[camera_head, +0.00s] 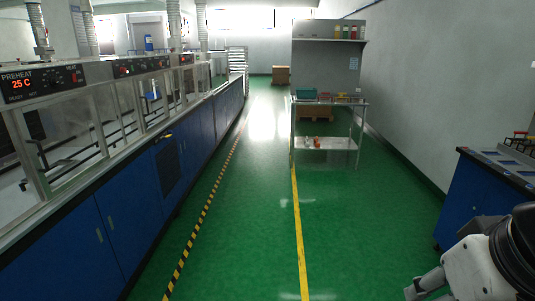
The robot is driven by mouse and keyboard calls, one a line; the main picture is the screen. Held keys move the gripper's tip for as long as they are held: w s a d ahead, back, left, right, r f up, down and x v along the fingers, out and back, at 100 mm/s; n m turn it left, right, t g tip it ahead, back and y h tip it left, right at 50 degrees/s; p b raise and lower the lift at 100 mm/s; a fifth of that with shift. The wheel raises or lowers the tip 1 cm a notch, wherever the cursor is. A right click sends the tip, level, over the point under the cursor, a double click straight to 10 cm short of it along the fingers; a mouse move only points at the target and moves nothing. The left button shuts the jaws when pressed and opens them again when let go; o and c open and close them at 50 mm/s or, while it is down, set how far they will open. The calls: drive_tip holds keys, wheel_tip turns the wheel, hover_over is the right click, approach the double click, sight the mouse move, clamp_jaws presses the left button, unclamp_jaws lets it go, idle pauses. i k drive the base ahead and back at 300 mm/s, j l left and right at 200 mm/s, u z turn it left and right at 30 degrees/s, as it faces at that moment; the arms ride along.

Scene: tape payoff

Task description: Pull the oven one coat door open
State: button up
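No door that I can name as the oven one coat door shows. The long process line (103,140) on the left has glazed upper housings and blue lower cabinet doors (125,220). At the bottom right, part of my arm (465,265) shows, white-grey with a black joint.
A metal table (328,143) with small bins stands at centre right, before a grey partition (325,65). A blue cabinet (468,203) stands at right. The green floor (248,235) is clear between a black-yellow stripe and a yellow line.

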sight(136, 80)
drive_tip(key=i+u, duration=0.15)
drive_tip(key=i, duration=0.5)
drive_tip(key=i+u, duration=0.15)
drive_tip(key=i, duration=0.45)
drive_tip(key=i+l+u, duration=0.15)
drive_tip(key=i, duration=0.45)
drive_tip(key=i+u, duration=0.2)
drive_tip(key=i, duration=0.8)
drive_tip(key=i+l+u, duration=0.2)
drive_tip(key=i, duration=0.8)
drive_tip(key=i+j, duration=0.1)
drive_tip(key=i, duration=0.3)
drive_tip(key=i+z, duration=0.1)
drive_tip(key=i, duration=0.25)
